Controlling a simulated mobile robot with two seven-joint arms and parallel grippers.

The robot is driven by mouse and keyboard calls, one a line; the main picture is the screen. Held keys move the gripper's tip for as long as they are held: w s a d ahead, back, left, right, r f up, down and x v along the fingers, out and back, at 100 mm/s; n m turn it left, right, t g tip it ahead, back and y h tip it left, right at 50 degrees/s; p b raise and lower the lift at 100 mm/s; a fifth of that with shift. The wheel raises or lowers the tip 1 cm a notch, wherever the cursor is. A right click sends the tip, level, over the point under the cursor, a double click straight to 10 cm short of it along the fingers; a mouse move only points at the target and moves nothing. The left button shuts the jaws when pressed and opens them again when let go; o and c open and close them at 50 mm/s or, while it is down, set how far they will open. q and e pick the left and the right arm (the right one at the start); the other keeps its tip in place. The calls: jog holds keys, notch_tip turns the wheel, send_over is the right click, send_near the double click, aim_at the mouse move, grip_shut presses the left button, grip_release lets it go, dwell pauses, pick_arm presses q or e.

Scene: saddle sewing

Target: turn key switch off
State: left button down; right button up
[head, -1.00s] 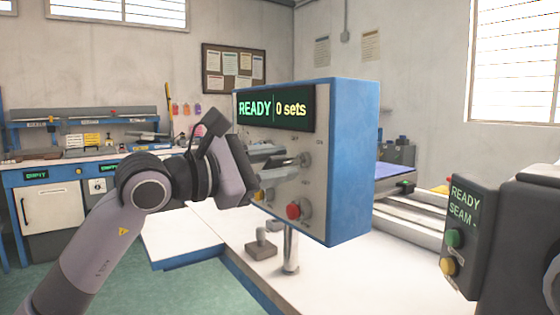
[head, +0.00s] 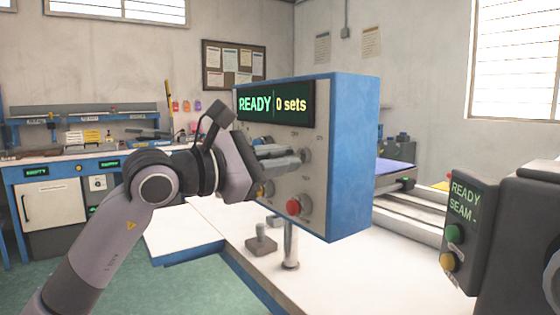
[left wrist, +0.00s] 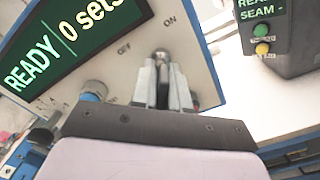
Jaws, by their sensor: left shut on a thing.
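The control box (head: 350,160) is blue with a grey front panel and a screen (head: 276,105) reading "READY | 0 sets". The key switch (left wrist: 162,56) is on this panel, near "OFF" and "ON" labels in the left wrist view. My left gripper (head: 301,157) reaches the panel from the left and is shut on the key switch. In the left wrist view its fingers (left wrist: 163,82) flank the key, hiding much of it. The key's exact angle is hard to tell. My right gripper is in neither view.
A red button (head: 294,206) sits just below my left fingers. A blue knob (left wrist: 91,95) is beside them. The box stands on a post (head: 290,246) over a white table (head: 345,275). A dark machine head (head: 520,235) with green and yellow buttons stands at right.

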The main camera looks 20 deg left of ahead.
pick_arm(q)
jog(key=n, duration=0.4)
jog(key=shift+b, duration=0.35)
jog(key=n, duration=0.4)
jog(key=shift+d+n, duration=0.1)
jog(key=shift+n, duration=0.2)
jog(key=n+p, duration=0.1)
jog(key=n, duration=0.3)
jog(key=shift+s, duration=0.1)
jog(key=shift+n+p, duration=0.65)
jog(key=shift+n, duration=1.45)
jog(key=c, duration=1.2)
grip_release()
jog(key=shift+c, duration=0.2)
